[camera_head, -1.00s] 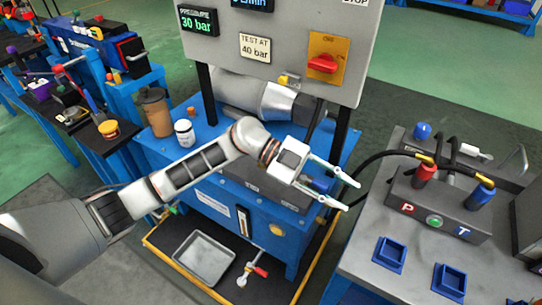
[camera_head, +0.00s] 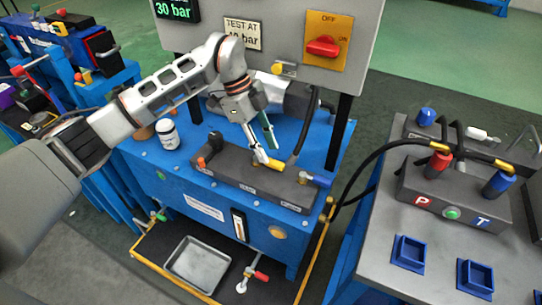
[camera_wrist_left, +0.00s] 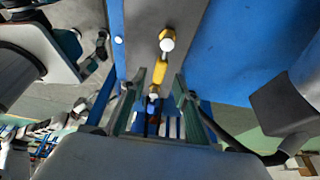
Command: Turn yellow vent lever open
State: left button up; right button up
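The yellow vent lever (camera_head: 274,164) sits in the middle of the dark valve block (camera_head: 235,170) on the blue power unit. In the left wrist view the lever (camera_wrist_left: 160,66) has a white round end and lies ahead of and between the fingertips. My left gripper (camera_head: 265,150) points down over the block with its fingertips close to the lever. Its two fingers (camera_wrist_left: 160,78) stand apart in the left wrist view. I cannot tell whether a finger touches the lever. My right gripper is not in view that I can make out.
A red-orange lever (camera_head: 201,162) and a blue lever (camera_head: 315,180) are at either end of the block. The control panel (camera_head: 300,18) overhangs behind. A white jar (camera_head: 168,134) stands to the left. A black hose (camera_head: 308,125) rises behind the block.

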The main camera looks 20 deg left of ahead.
aim_at(272, 161)
pick_arm(q)
jog(key=x, duration=0.3)
jog(key=shift+f, duration=0.1)
jog(key=shift+d+f+b, duration=0.15)
jog(key=shift+b, duration=0.15)
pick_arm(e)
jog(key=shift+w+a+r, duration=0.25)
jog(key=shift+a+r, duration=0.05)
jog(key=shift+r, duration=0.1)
pick_arm(q)
grip_shut()
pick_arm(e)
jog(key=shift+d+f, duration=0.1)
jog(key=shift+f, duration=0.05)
